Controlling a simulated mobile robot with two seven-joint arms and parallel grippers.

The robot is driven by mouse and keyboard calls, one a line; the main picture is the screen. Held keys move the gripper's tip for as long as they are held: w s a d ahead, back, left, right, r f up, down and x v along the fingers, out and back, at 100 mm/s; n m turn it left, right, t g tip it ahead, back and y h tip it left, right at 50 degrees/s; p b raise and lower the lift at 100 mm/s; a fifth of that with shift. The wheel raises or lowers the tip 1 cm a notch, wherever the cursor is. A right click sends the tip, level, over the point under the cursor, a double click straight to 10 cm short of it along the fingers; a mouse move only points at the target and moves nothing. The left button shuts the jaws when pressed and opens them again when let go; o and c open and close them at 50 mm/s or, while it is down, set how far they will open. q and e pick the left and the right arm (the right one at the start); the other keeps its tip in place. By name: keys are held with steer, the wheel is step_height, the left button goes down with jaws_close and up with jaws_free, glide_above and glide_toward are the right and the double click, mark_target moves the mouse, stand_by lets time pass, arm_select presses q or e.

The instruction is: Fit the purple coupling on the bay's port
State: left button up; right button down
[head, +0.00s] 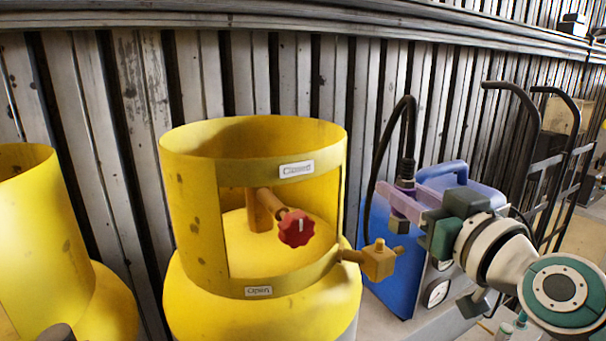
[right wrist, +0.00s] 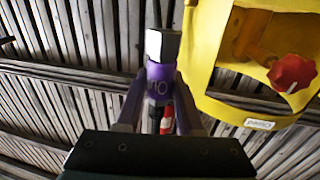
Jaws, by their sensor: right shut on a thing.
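The purple coupling (head: 405,184) hangs upright from a black hose, with its metal end pointing down. My right gripper (head: 400,202) is shut on it; its fingers hide part of it. In the right wrist view the coupling (right wrist: 160,86) sits between the fingers, its bare metal hex end (right wrist: 162,46) beyond them. A yellow port fitting (head: 378,262) sticks out from the right side of the middle yellow tank, with a short stub on top. The coupling is above and slightly right of the stub, apart from it. My left gripper is not in view.
The yellow tank (head: 260,290) has a tall collar around a red knob (head: 296,228). Another yellow tank (head: 40,240) stands at left. A blue machine (head: 380,270) with a gauge is behind the port. A black hand truck (head: 530,130) stands right, before the ribbed wall.

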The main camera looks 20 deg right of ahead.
steer(key=r, duration=0.1)
steer(key=r+p, duration=0.1)
steer(key=w+a+r+m+h+p, duration=0.1)
arm_select(q)
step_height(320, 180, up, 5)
steer(key=p, duration=0.1)
arm_select(e)
steer(key=shift+h, duration=0.4)
steer(key=f+b, duration=0.3)
steer(key=a+f+b, duration=0.1)
steer(key=shift+w+f+b, duration=0.15)
steer(key=shift+w+b, duration=0.1)
steer(key=shift+b, duration=0.1)
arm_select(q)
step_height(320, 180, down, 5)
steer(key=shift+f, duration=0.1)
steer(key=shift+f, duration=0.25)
arm_select(e)
steer(key=shift+f, duration=0.25)
arm_select(q)
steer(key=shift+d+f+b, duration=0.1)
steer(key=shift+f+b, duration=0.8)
steer(key=shift+b, duration=0.25)
arm_select(e)
steer(key=shift+f, duration=1.05)
steer(key=shift+c, duration=2.3)
jaws_free()
